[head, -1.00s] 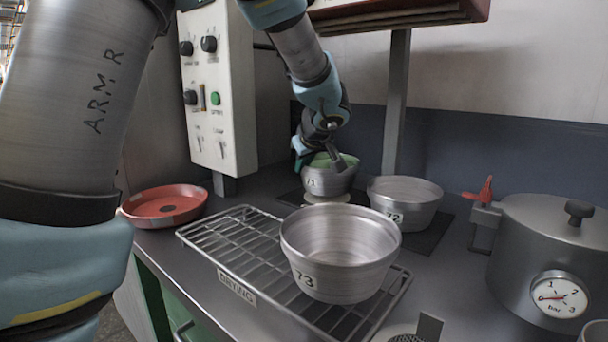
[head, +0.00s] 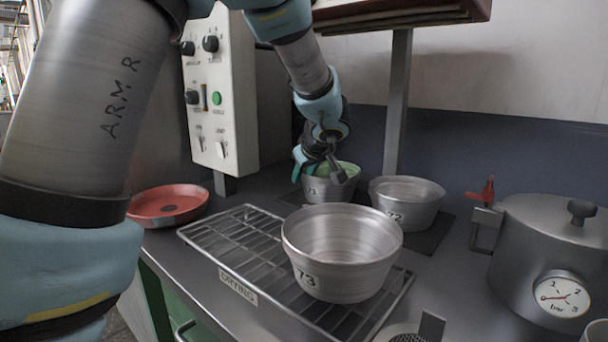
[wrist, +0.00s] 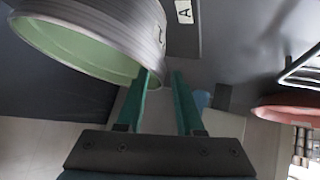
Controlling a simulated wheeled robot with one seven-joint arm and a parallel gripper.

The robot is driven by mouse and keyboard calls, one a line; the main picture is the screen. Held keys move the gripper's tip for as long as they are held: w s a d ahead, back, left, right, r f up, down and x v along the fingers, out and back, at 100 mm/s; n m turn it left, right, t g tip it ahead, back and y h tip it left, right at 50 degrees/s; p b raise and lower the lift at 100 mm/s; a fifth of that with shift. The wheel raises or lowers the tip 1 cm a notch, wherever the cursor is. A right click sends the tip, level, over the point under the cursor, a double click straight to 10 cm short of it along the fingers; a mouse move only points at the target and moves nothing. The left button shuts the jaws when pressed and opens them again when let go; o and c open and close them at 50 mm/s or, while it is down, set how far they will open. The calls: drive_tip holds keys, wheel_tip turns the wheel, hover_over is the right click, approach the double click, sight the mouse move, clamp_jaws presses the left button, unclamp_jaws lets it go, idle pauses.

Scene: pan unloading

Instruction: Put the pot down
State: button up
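The pot marked 71 (head: 322,190) is grey metal with a pale green inside. It stands upright at the back of the counter, behind the drying rack. In the wrist view the pot (wrist: 150,22) fills the upper left, its rim beside my left finger. My gripper (head: 318,172) is at the pot's near left side. Whether the left finger still touches the pot I cannot tell. Part of the pot's rim is hidden behind my gripper in the head view.
Pot 72 (head: 408,203) stands close on the right. Pot 73 (head: 338,272) sits on the wire drying rack (head: 222,248). A red pan (head: 165,205) lies left, a pressure cooker (head: 545,250) right. A control box (head: 222,110) rises on the left.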

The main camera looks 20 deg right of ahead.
drive_tip(key=b+v, duration=0.1)
drive_tip(key=v, duration=1.1)
drive_tip(key=shift+r, duration=0.1)
